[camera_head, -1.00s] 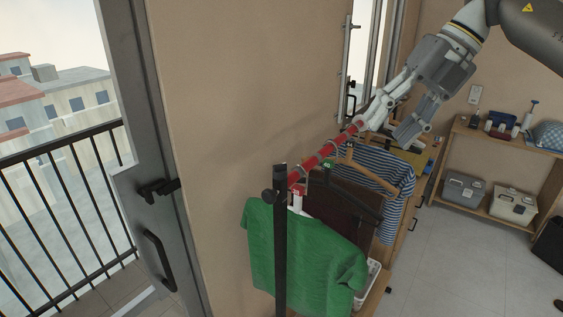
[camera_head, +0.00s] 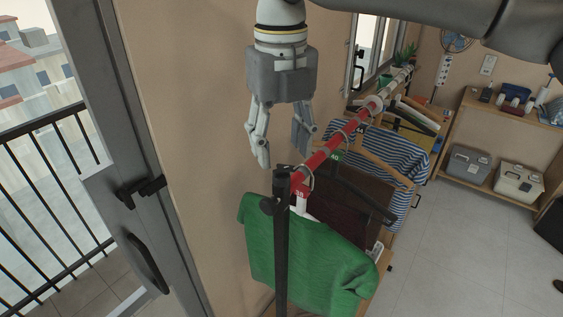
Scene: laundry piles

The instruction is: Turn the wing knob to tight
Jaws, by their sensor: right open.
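The red rail (camera_head: 318,158) runs from the post back to the right. My left gripper is not in view.
A green shirt (camera_head: 305,255), a dark brown garment (camera_head: 345,200) and a striped shirt (camera_head: 390,155) hang from the rail. A door with a black handle (camera_head: 148,262) stands at left. A shelf with boxes (camera_head: 468,168) is at right, with open floor before it.

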